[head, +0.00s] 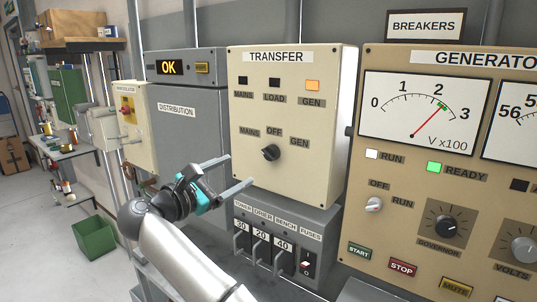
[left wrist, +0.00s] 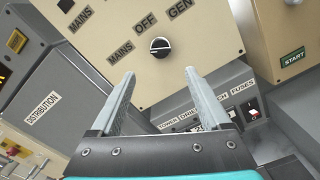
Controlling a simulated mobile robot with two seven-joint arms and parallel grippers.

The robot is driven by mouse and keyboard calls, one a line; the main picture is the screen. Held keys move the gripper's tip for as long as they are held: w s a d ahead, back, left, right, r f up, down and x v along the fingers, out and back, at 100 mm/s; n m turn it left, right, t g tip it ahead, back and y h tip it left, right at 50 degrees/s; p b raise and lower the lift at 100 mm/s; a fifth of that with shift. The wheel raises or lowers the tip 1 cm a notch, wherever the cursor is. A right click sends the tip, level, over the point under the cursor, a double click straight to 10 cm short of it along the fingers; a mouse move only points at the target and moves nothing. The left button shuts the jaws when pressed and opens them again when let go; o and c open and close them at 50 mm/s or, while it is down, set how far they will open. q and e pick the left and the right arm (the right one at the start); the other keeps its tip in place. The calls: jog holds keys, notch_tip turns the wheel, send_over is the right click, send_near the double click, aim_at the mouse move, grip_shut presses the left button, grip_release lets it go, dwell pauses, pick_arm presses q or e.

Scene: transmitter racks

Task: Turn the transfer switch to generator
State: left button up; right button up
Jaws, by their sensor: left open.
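The transfer switch is a black round knob (head: 270,152) on the beige TRANSFER panel (head: 315,130), with MAINS at its left, OFF above and GEN at its right. I cannot tell for sure which label its pointer faces. The knob also shows in the left wrist view (left wrist: 160,47), beyond the fingertips and roughly between their lines. Above it the GEN lamp (head: 312,85) is lit orange; the MAINS lamp (head: 243,80) and LOAD lamp (head: 274,81) are dark. My left gripper (head: 240,170) is open and empty, just short of the knob and apart from it. My right gripper is out of view.
Below the panel is a breaker row (head: 262,249) with several levers. The grey DISTRIBUTION cabinet (head: 190,130) stands at left. The generator panel (head: 400,185) at right has a green READY lamp (head: 434,168). A green bin (head: 95,238) and shelves are farther left.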

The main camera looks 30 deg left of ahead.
aim_at(266, 156)
pick_arm(q)
jog(key=w, duration=0.4)
jog(key=w+p, duration=0.1)
jog(key=w, duration=0.3)
jog(key=w+d+p, duration=0.1)
jog(key=w, duration=0.3)
jog(key=shift+w, duration=0.15)
jog(key=shift+c, duration=0.2)
grip_shut()
